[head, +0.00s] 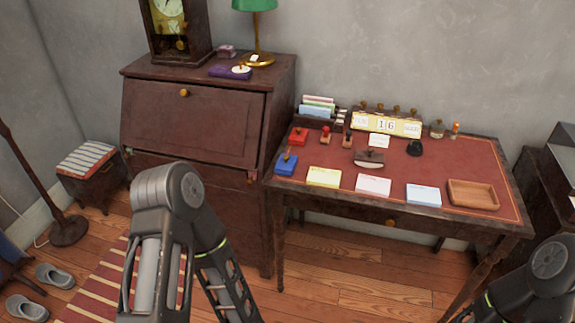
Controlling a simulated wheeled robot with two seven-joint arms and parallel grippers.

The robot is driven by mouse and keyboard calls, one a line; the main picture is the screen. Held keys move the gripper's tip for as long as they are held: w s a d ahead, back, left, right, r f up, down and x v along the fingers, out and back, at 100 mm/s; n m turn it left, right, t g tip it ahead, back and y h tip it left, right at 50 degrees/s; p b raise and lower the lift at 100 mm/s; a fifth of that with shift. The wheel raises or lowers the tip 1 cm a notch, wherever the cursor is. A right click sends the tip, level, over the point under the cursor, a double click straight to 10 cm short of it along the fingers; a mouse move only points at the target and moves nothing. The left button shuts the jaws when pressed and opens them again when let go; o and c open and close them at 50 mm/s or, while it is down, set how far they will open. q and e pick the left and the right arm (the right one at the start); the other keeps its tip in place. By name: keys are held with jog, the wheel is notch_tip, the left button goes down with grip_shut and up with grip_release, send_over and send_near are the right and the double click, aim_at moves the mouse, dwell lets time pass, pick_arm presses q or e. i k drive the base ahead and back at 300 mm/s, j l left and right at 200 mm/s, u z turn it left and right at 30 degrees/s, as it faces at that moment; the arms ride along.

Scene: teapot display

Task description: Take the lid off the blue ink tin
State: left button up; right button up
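The blue ink tin (286,168) sits at the left edge of the desk's red top in the head view. A small brown upright piece (286,154) shows at its top; I cannot tell whether it is a knob or a separate stamp. The tin looks closed, but its lid seam is too small to make out. My two arms show in the lower left and lower right, in front of the furniture. Neither gripper is in view.
A red tin (298,137) and upright stamps (326,135) stand behind the blue tin. Yellow (324,177), white (373,185) and blue (424,195) paper pads and a wooden tray (473,194) line the desk's front. A taller bureau (193,117) stands close on the left.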

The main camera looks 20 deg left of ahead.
aim_at(286, 163)
jog(key=i+l, duration=0.15)
jog(key=i, duration=0.3)
jog(key=i+l, duration=0.15)
jog(key=i, duration=0.3)
